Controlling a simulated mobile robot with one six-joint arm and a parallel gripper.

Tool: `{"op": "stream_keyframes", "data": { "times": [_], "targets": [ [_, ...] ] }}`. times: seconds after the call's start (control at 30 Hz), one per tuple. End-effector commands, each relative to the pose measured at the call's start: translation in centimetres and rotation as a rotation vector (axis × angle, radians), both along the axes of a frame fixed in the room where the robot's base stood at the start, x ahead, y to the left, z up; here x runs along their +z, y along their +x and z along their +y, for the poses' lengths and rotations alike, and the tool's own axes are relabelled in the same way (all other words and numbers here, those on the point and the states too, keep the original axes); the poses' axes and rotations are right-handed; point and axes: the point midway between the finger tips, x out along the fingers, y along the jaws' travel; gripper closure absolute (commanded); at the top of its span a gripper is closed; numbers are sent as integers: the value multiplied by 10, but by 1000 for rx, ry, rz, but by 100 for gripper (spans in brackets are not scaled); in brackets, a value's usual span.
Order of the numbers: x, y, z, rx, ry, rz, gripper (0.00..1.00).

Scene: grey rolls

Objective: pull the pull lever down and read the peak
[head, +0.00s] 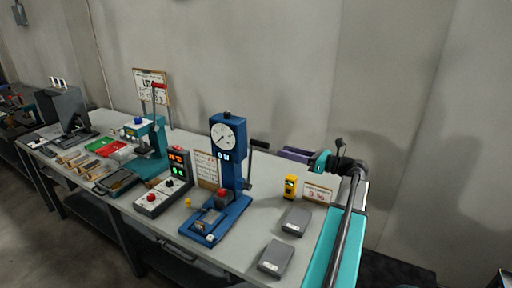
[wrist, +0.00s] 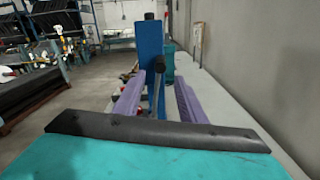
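The blue test stand (head: 228,165) stands on the bench with a round white dial (head: 228,134) and a small lit display (head: 223,155), whose digits are too small to read. Its pull lever (head: 249,165) is on the right side, raised, with a black handle (head: 259,144) at the top pointing right. My gripper (head: 284,153) is just right of the handle, apart from it in the head view. In the wrist view my purple fingers (wrist: 159,103) are spread open, and the lever's black handle (wrist: 159,66) shows ahead, in line with the gap. The gripper holds nothing.
Two grey boxes (head: 295,221), a yellow device (head: 290,187) and a sign (head: 317,192) are on the bench below my arm. A control box with red and green displays (head: 178,163) and a teal press (head: 152,150) stand left. The wall is behind.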

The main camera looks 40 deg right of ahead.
Motion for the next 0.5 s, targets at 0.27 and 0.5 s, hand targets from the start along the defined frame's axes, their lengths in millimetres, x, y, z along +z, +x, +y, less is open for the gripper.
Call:
{"op": "stream_keyframes", "data": {
  "times": [0.27,0.5],
  "targets": [
    [1,0,-1,-2,0,0,63],
    [2,12,3,-1,0,0,63]
  ]
}}
